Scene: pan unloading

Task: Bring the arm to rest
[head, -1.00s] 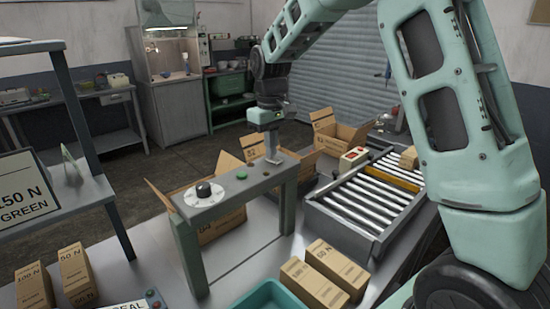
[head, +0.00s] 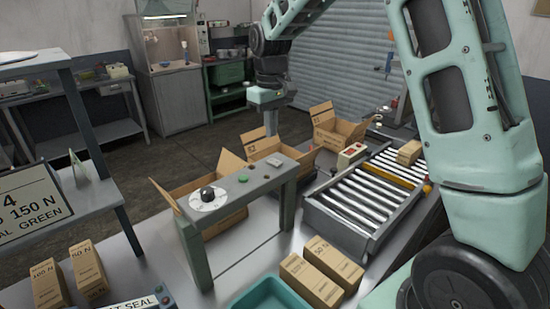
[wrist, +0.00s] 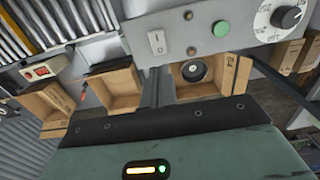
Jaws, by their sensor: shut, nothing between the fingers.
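My gripper (head: 270,130) hangs from my mint-green arm in the upper middle of the head view. Its fingers are together, pointing down, with nothing held. It is above and behind the grey control bench with the dial (head: 209,195) and green button (head: 243,180), apart from it. In the wrist view, the closed fingers (wrist: 158,88) point toward the open cartons. An open carton (wrist: 207,76) there has a dark round object inside. Another open carton (wrist: 113,93) sits to its left.
A roller conveyor (head: 363,201) stands right of the bench, with a red-button box (head: 352,153) beside it. Labelled cartons (head: 321,272) and a teal tray (head: 262,296) lie in front. A shelf with a sign (head: 38,207) stands at left. Air above the bench is clear.

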